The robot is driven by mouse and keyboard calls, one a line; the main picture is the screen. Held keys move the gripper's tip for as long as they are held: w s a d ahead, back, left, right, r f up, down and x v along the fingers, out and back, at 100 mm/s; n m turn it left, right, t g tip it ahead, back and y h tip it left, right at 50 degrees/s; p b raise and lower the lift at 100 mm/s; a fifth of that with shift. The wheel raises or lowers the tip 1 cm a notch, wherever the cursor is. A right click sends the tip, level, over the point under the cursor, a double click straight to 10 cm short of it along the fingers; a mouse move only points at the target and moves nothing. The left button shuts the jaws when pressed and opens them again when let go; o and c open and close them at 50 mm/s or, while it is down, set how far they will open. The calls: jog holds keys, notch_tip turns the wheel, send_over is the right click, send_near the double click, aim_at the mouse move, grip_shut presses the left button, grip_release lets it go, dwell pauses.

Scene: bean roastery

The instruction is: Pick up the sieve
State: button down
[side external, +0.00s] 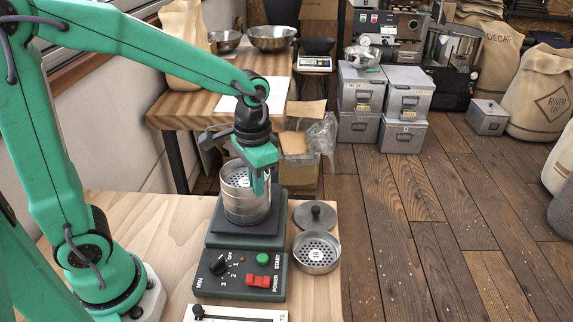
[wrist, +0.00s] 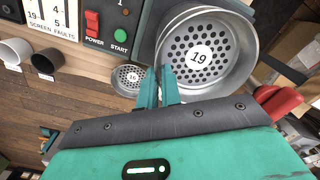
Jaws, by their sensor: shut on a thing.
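The sieve (side external: 235,181) is a round metal one with a perforated floor, at the top of a metal stack on the dark plate of the shaker (side external: 217,237). In the wrist view the sieve (wrist: 200,57) shows the number 19. My gripper (side external: 260,188) reaches down over the stack's near right side. In the wrist view my gripper (wrist: 168,78) has its fingers close together at the sieve's wall, shut on it. I cannot tell whether the sieve sits apart from the rings below.
A second sieve (side external: 317,253) numbered 16 lies right of the shaker, near the bench edge, with a knobbed lid (side external: 315,214) behind it. The shaker's control panel (side external: 241,274) faces front. A white board (side external: 235,314) lies before it. The bench (side external: 150,225) is clear left of the shaker.

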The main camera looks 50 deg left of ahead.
jog(key=shift+r, duration=0.1)
jog(key=shift+r, duration=0.4)
notch_tip(320, 180, up, 3)
jog(key=s+d+r, duration=0.7)
jog(key=d, duration=0.2)
jog(key=shift+s, duration=0.2)
dwell(0.6)
